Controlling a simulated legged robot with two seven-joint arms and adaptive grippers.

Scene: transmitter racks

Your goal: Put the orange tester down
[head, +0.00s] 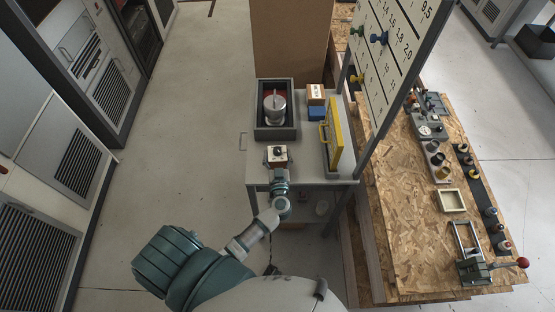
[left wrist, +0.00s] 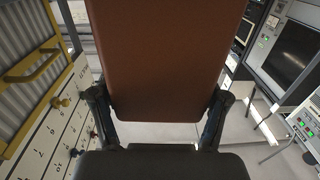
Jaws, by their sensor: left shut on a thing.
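The orange tester (head: 277,152) is a small box with a pale top face and a dark round dial, over the front part of the grey bench (head: 310,172) in the head view. My left gripper (head: 277,162) is shut on it, with a finger at each side. In the left wrist view, the tester's plain orange-brown side (left wrist: 165,60) fills the middle between the dark fingers (left wrist: 160,102). I cannot tell whether its underside touches the bench. My right gripper is not in view.
A dark open tray (head: 260,131) with a metal pot (head: 274,105) stands behind the tester. A yellow-handled panel (head: 333,135) stands to the right, near a blue block (head: 315,112) and a small box (head: 316,93). A tall number board (head: 395,50) rises at the right.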

